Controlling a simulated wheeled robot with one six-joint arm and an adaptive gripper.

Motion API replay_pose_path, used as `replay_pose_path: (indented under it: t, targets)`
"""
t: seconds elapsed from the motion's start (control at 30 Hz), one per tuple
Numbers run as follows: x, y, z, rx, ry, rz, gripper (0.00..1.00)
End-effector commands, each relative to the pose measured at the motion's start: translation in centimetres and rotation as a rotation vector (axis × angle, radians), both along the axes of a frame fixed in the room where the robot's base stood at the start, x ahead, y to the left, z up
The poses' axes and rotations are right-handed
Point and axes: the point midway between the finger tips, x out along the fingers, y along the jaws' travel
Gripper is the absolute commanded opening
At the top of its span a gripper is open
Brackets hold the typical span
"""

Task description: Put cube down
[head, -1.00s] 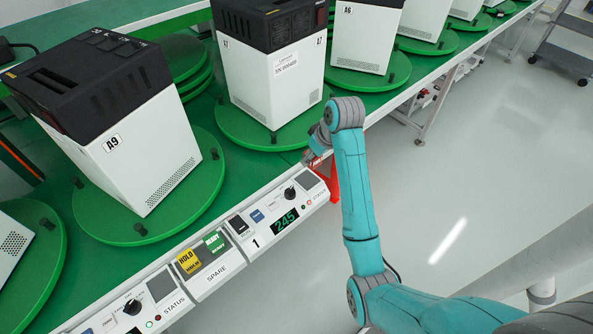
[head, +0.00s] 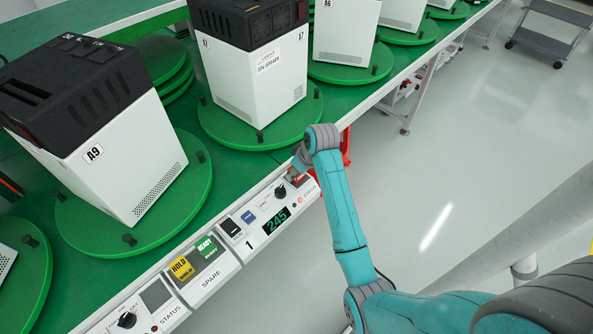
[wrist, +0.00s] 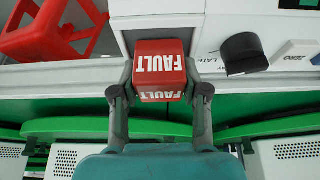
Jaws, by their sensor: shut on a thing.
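A red cube (wrist: 160,68) with white FAULT lettering is between the two fingers of my gripper (wrist: 160,90) in the wrist view. The fingers are shut on its sides. The cube is over a dark grey square pad (wrist: 130,38) on the white control panel (wrist: 195,30). I cannot tell whether it touches the pad. In the head view, my gripper (head: 298,170) is low over the panel's right end, and a bit of the red cube (head: 297,180) shows there, mostly hidden by the gripper.
A black knob (wrist: 243,55) and a white ZERO button (wrist: 293,52) stand right of the cube in the wrist view. A red frame (wrist: 55,28) is at upper left. HOLD (head: 181,268) and READY (head: 207,247) cubes sit farther along the panel. White machines stand on green turntables behind.

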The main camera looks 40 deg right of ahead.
Motion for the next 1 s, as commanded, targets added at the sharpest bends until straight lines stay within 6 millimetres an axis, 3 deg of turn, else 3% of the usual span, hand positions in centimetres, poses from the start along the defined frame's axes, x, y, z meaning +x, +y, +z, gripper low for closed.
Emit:
replay_pose_path:
  t: [0.33,0.37,0.47,0.8,1.0]
  targets:
    - [0.0,0.0,-0.3,-0.001,-0.001,0.000,0.09]
    - [0.0,0.0,-0.3,-0.001,-0.001,0.000,0.47]
    - [0.1,0.0,-0.3,-0.001,-0.001,0.000,0.70]
    - [0.1,0.0,0.0,-0.001,-0.002,0.000,0.70]
    - [-0.7,-0.1,2.1,-0.002,-0.005,-0.001,0.70]
